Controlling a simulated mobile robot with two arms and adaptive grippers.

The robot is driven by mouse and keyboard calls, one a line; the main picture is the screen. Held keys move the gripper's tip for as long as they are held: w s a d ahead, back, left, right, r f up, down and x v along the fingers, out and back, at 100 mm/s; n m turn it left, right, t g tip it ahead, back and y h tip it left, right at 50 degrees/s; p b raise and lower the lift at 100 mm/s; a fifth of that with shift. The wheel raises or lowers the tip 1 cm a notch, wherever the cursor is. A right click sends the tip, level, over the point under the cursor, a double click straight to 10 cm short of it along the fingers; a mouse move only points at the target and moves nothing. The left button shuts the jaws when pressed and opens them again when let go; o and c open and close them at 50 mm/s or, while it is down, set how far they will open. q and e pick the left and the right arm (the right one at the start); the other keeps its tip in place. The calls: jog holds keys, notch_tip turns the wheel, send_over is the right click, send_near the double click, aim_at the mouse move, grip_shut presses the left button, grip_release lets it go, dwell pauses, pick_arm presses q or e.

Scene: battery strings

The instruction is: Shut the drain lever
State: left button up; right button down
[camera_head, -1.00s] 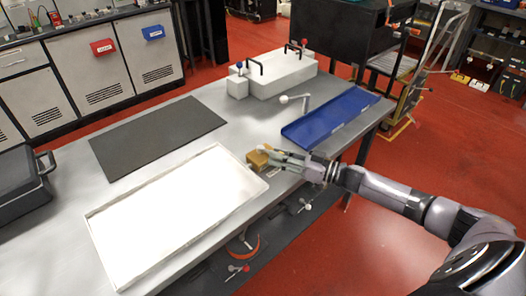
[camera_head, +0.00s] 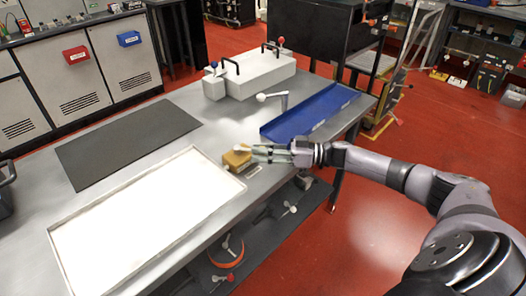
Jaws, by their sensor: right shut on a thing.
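A small brass-yellow block (camera_head: 236,162) sits on the grey table by the right corner of the white tray. A short lever with a pale end (camera_head: 241,148) lies on top of it; I take this as the drain lever. My right gripper (camera_head: 258,152) comes in from the right, level, with its fingers shut at this lever. The fingers hide part of the lever, so its exact angle is hard to tell. My left gripper is not in view.
A white-lined tray (camera_head: 60,243) lies to the left and a dark mat (camera_head: 125,143) behind it. A blue tray (camera_head: 310,112) and a white-ball lever (camera_head: 262,97) stand behind my right gripper. White boxes with handles (camera_head: 258,73) are at the back.

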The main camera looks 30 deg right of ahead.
jog(key=c, duration=1.8)
grip_release()
jog(key=shift+s+a+f, duration=0.25)
jog(key=shift+a, duration=0.2)
jog(key=o, duration=0.3)
jog(key=shift+a+r, duration=0.15)
jog(key=shift+o, duration=1)
jog(key=shift+w, duration=0.15)
jog(key=shift+d, duration=0.2)
jog(key=shift+d, duration=0.1)
jog(key=shift+r, duration=0.1)
jog(key=v, duration=1.2)
jog(key=shift+c, duration=0.2)
